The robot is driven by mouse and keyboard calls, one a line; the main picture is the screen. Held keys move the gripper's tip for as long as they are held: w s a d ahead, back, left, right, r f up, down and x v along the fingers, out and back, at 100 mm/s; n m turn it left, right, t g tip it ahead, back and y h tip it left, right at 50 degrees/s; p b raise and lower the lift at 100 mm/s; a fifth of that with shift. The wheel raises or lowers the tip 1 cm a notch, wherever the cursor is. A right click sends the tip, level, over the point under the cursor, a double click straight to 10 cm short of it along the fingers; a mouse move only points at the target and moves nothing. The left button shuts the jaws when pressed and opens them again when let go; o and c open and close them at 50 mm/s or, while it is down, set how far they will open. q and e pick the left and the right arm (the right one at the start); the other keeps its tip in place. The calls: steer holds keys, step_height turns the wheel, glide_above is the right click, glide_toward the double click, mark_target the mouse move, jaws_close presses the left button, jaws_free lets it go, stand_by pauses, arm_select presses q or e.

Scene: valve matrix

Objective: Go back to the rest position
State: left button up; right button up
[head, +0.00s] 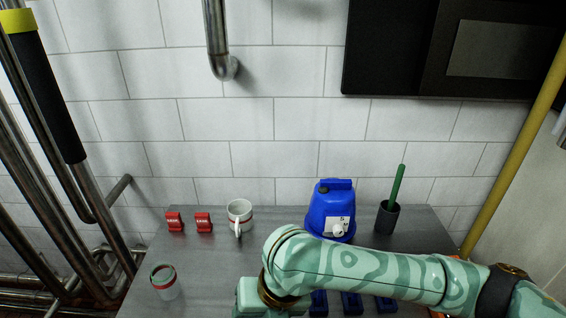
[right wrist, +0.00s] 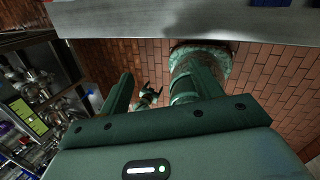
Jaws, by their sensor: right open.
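My right arm (head: 370,270) comes in from the right in the head view and reaches left across the front of the table (head: 215,270), bending down at the bottom edge. Its gripper is hidden in that view. In the right wrist view my right gripper (right wrist: 158,88) is open, with nothing seen between its fingers close by. It points toward a brick floor, below a grey slab edge at the top. My left gripper does not show in the head view. A small green claw-like shape shows far off between the fingers; I cannot tell what it is.
On the table stand two red blocks (head: 174,221), a white mug (head: 239,214), a blue container (head: 331,210), a dark cup with a green stick (head: 387,217) and a red-rimmed glass (head: 164,281). Blue pieces (head: 352,302) lie partly behind my arm. Pipes (head: 62,215) line the left.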

steer(key=s+d+f+m+t+h, duration=0.2)
steer(key=s+d+f+m+h, duration=0.1)
steer(key=d+m, duration=0.75)
steer(key=s+d+f+m+t+h, duration=0.2)
steer(key=s+d+m, duration=0.2)
steer(key=d+m, duration=0.7)
steer(key=s+d+f+m+t+h, duration=0.2)
steer(key=s+d+f+m+h, duration=0.1)
steer(key=d+m, duration=0.75)
steer(key=s+a+f+g+y, duration=0.1)
steer(key=s+f+g+y, duration=0.15)
steer(key=f, duration=1.05)
steer(key=s+a+f+g+y, duration=0.1)
steer(key=s+a+f, duration=0.15)
steer(key=f, duration=0.95)
steer(key=s+f+m+g, duration=0.1)
steer(key=s+f, duration=0.6)
steer(key=s, duration=0.3)
steer(key=s+f+m+g, duration=0.1)
steer(key=s+f, duration=0.6)
steer(key=s, duration=0.3)
steer(key=shift+s+d+f+y, duration=0.15)
steer(key=shift+d+f+y, duration=0.2)
steer(key=shift+y, duration=0.1)
